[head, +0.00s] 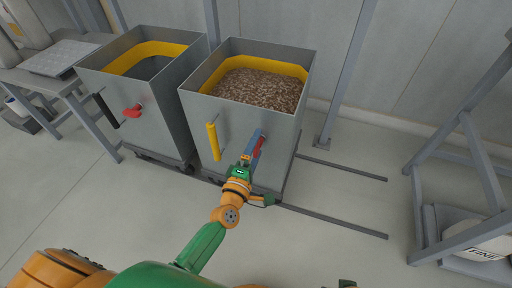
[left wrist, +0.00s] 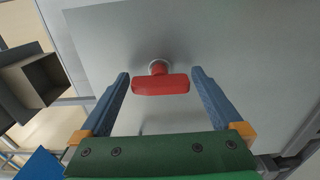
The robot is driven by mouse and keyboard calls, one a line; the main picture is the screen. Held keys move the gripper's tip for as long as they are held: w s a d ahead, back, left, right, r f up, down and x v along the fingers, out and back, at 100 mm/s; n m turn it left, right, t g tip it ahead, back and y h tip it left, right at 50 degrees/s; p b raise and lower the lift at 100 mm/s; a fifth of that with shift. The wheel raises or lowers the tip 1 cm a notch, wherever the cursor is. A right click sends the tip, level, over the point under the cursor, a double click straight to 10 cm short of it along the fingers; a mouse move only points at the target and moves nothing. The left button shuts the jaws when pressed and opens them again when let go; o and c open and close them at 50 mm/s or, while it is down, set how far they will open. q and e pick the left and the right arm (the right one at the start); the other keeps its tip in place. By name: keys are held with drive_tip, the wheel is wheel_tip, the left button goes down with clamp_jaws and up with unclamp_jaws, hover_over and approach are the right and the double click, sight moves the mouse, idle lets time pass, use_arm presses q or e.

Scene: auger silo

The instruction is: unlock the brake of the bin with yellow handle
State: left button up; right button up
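The bin with the yellow handle (head: 244,122) is the right one of two grey bins in the head view, filled with brown pellets. Its yellow handle (head: 213,142) is an upright bar on the front. Its red brake knob (head: 258,147) sits right of the handle, partly hidden by my gripper. In the left wrist view the red knob (left wrist: 161,84) is a crossbar on a short round stem against the grey wall. My left gripper (left wrist: 160,76) is open, with one blue finger on each side of the knob and visible gaps. It also shows in the head view (head: 257,138). My right gripper is not visible.
A second bin (head: 148,113) with a black handle (head: 106,110) and red knob (head: 132,111) stands at left. Floor rails (head: 335,220) run right from beneath the bins. A grey frame (head: 422,215) stands at right. The floor in front is clear.

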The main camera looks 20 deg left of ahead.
use_arm(q)
drive_tip(key=shift+s, duration=0.1)
drive_tip(key=s+p, duration=0.1)
drive_tip(key=s, duration=0.6)
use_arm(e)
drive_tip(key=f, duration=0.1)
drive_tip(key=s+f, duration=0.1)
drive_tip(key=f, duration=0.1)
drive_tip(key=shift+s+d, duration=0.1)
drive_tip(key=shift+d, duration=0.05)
use_arm(q)
drive_tip(key=shift+a, duration=0.1)
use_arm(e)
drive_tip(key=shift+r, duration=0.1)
